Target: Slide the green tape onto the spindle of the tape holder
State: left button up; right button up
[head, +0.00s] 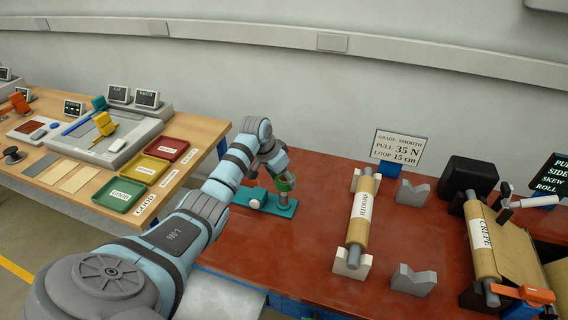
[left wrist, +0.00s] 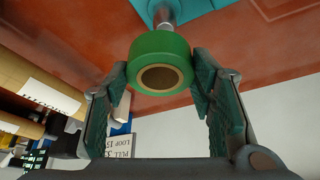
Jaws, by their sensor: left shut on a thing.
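The green tape (head: 286,184) is a small roll held between the fingers of my left gripper (head: 283,177). In the left wrist view the green tape (left wrist: 160,46) shows its tan core and dark, empty-looking hole, with the gripper (left wrist: 157,72) fingers at its two sides. The tape holder (head: 265,204) has a teal base with a white knob at its left end. Its grey spindle (head: 284,198) stands upright just below the tape. In the left wrist view the spindle (left wrist: 167,14) shows behind the tape; I cannot tell whether its tip is inside the hole. My right gripper is out of view.
The holder stands on a red-brown table (head: 310,235). To the right, a SMOOTH roll (head: 361,212) rests on white V-blocks, with a sign (head: 397,147) behind. A CREPE roll (head: 480,240) stands farther right. The wooden bench (head: 200,135) at left carries coloured trays.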

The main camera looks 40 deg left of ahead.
aim_at(282, 194)
pick_arm(q)
jog(key=shift+w+a+r+m, duration=0.1)
jog(key=shift+a+r+m, duration=0.3)
jog(key=shift+r, duration=0.3)
jog(key=shift+f+b, duration=0.35)
notch_tip(282, 194, down, 3)
jog(key=shift+d+f+b, duration=0.1)
jog(key=shift+f+b, duration=0.1)
jog(key=shift+b, duration=0.9)
jog(key=shift+f, duration=0.25)
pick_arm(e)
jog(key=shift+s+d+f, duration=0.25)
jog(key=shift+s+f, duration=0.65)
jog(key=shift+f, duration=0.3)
pick_arm(q)
jog(key=shift+r, duration=0.1)
